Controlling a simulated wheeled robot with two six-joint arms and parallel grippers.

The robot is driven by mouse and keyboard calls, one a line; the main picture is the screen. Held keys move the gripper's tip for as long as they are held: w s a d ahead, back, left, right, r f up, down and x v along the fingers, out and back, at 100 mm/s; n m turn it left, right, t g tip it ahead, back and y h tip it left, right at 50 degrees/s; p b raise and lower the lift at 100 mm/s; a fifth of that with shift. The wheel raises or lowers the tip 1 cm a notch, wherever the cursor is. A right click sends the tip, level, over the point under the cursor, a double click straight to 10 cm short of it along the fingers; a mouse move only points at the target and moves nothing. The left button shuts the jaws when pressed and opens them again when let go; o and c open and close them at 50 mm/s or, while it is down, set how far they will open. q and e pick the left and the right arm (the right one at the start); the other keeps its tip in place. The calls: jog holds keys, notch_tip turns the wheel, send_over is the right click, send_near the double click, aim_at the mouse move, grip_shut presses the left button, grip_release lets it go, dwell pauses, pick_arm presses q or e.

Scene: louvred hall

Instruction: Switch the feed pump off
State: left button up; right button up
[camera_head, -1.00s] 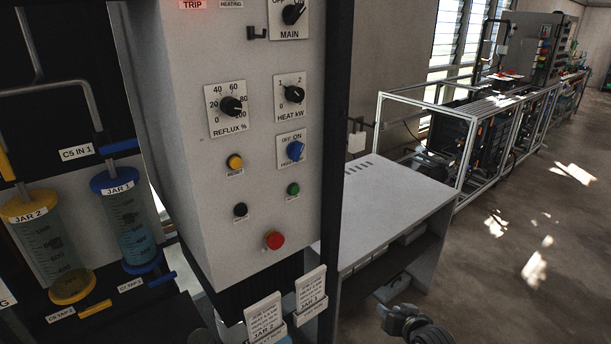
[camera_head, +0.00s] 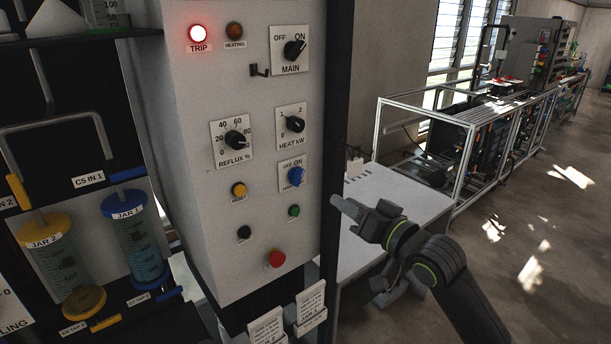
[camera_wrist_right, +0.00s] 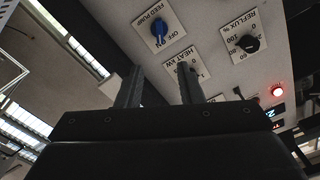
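The feed pump switch is a blue knob (camera_head: 295,175) on a white plate marked OFF and ON, at the right side of the grey control panel (camera_head: 210,270). Its pointer seems to lean toward ON. In the right wrist view the blue knob (camera_wrist_right: 159,29) shows at the top, with the FEED PUMP label beside it. My right gripper (camera_head: 342,203) is to the right of the panel and a little below the knob, apart from it. In the wrist view its two fingers (camera_wrist_right: 160,88) are spread with nothing between them. My left gripper is not in view.
The heat knob (camera_head: 295,124), reflux knob (camera_head: 236,140), main switch (camera_head: 294,49) and red button (camera_head: 275,259) share the panel. The TRIP lamp (camera_head: 198,34) glows red. A dark post (camera_head: 335,120) runs along the panel's right edge. A white bench (camera_head: 400,195) stands behind my right arm.

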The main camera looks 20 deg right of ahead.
aim_at(302, 175)
jog(key=p+x, duration=0.3)
jog(key=x, duration=1.1)
grip_shut()
